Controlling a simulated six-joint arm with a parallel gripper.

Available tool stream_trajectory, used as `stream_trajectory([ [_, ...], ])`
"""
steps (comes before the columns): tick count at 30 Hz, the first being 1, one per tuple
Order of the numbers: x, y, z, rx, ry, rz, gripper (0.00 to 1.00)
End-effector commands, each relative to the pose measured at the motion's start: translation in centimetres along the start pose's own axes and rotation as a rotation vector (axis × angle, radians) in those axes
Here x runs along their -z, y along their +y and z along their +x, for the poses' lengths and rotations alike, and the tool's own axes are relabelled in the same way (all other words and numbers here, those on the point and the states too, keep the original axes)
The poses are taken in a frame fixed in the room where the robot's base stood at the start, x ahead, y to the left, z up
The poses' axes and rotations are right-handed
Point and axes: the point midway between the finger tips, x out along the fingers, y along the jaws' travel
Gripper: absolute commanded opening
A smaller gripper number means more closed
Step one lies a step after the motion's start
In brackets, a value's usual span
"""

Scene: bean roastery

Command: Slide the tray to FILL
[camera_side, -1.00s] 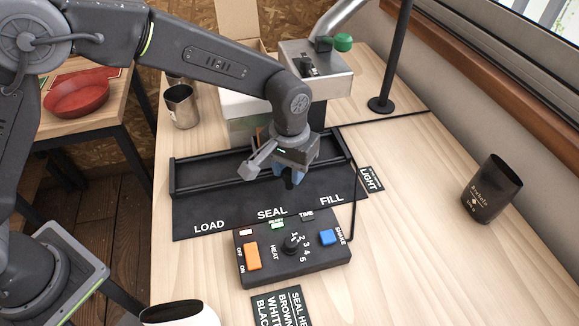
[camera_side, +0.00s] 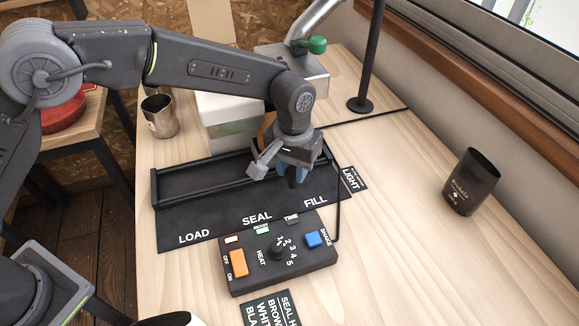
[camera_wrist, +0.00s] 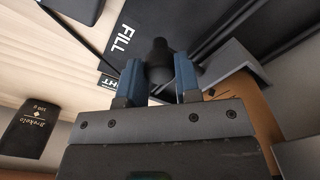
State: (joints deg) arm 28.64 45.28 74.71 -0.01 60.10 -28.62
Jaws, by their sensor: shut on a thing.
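My gripper (camera_side: 291,180) is over the right half of the black rail frame (camera_side: 155,188), between the SEAL label (camera_side: 257,218) and the FILL label (camera_side: 316,201), nearer to FILL. In the wrist view its blue fingers are shut on a black knob (camera_wrist: 158,52). The tray is mostly hidden behind my gripper. A brown piece (camera_side: 266,124) shows behind the gripper; I cannot tell whether it belongs to the tray. The FILL label also shows in the wrist view (camera_wrist: 123,38), left of the knob. The LOAD label (camera_side: 194,238) is at the left end.
A control box (camera_side: 280,255) with an orange switch and a blue button stands in front. A black pole (camera_side: 368,60) and a white box (camera_side: 228,115) are behind.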

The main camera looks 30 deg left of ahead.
Motion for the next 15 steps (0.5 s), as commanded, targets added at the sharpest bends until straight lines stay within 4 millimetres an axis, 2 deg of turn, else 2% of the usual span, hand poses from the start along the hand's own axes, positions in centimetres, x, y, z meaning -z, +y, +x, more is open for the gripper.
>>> stream_trajectory([
  [3,0.08,0.0,-0.12,-0.002,0.004,-0.001,0.0],
  [4,0.08,0.0,-0.12,-0.002,0.004,-0.001,0.32],
  [12,0.04,0.0,-0.06,-0.001,0.002,-0.001,0.57],
  [15,0.02,0.0,-0.04,-0.001,0.002,0.0,0.57],
])
